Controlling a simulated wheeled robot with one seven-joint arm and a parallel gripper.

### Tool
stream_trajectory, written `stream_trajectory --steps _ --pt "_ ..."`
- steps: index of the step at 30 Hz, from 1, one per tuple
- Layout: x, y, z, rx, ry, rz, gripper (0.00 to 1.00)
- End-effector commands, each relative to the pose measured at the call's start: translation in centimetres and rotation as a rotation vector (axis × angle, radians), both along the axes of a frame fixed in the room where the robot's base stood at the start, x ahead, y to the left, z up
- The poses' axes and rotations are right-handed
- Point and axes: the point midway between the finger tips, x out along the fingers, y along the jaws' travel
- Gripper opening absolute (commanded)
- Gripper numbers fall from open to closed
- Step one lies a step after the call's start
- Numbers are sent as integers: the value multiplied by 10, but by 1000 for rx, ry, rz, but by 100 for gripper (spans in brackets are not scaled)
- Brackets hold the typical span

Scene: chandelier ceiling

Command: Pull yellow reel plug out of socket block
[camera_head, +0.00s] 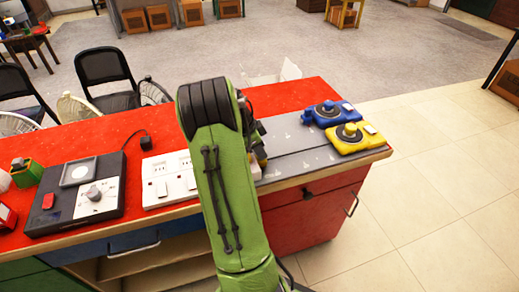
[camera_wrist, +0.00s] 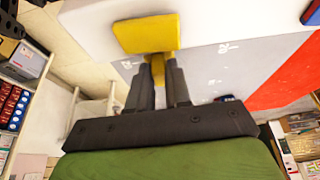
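The yellow reel (camera_head: 350,138) sits on the grey panel at the right end of the red counter. The white socket block (camera_head: 168,180) lies left of my arm, which covers its right part. In the head view my gripper is mostly hidden behind the arm. In the wrist view my gripper (camera_wrist: 160,68) has its two dark fingers closed around the narrow stem of a yellow piece, the yellow plug (camera_wrist: 147,35). The plug's wide part lies against or just over a white surface. I cannot tell whether it is still seated in the socket.
A blue reel (camera_head: 327,112) stands behind the yellow one. A black device with a knob (camera_head: 76,195) sits left of the socket block, and a black plug (camera_head: 145,142) lies behind it. The grey panel (camera_head: 290,160) is clear near my arm.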

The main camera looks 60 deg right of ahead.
Motion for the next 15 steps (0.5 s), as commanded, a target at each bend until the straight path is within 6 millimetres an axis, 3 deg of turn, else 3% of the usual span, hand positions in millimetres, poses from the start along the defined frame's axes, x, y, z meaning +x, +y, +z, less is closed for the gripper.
stream_trajectory --steps 1,3,15 --pt "0 0 0 0 0 0 10" --pt "0 0 0 0 0 0 0" --pt "-5 -5 0 -1 1 -3 0"
